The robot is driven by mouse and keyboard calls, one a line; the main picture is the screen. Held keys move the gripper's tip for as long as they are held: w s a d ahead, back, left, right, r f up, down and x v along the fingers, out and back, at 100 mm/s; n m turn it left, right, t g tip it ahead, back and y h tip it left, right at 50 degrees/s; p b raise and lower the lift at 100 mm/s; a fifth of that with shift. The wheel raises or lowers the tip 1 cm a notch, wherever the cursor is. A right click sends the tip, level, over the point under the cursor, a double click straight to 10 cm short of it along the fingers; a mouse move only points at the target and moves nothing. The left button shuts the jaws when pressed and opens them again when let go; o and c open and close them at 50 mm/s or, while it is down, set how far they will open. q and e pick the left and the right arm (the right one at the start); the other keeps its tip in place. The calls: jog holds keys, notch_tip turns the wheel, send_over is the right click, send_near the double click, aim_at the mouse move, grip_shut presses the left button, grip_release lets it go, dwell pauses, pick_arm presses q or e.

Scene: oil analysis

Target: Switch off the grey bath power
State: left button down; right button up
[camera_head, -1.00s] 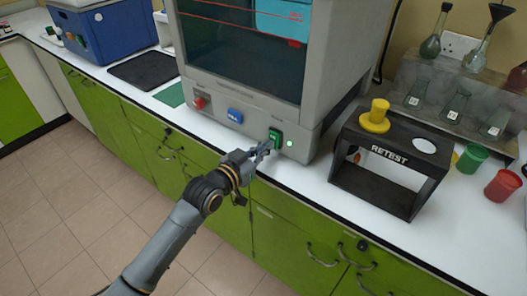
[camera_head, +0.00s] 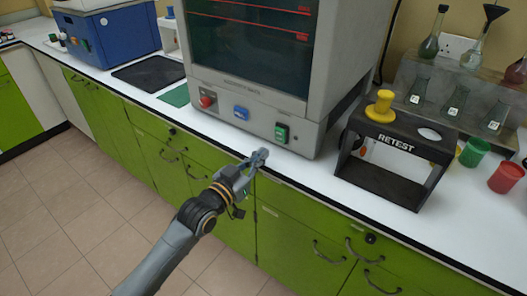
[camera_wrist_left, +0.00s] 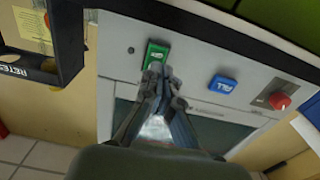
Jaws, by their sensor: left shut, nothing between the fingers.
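The grey bath (camera_head: 255,87) stands on the white bench, with a dark window above a grey front panel. The panel carries a green power switch (camera_head: 282,132) at its right, a blue button (camera_head: 241,113) and a red knob (camera_head: 207,100). A small indicator beside the switch looks dark. My left gripper (camera_head: 262,154) is shut and empty, in front of the panel and below the switch, apart from it. In the left wrist view the fingertips (camera_wrist_left: 159,73) overlap the lower edge of the green switch (camera_wrist_left: 156,54). My right gripper is not in view.
A black RETEST stand (camera_head: 374,185) with a yellow piece on top stands right of the bath. Green (camera_head: 474,152) and red (camera_head: 506,177) cups and a rack of flasks are farther right. A black mat (camera_head: 148,73) lies left.

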pick_arm(q)
jog(key=f+v, duration=0.2)
jog(key=v, duration=0.6)
jog(key=shift+b, duration=0.35)
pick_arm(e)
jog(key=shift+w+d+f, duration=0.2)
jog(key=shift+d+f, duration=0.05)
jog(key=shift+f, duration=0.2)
pick_arm(q)
jog(key=shift+a, duration=0.1)
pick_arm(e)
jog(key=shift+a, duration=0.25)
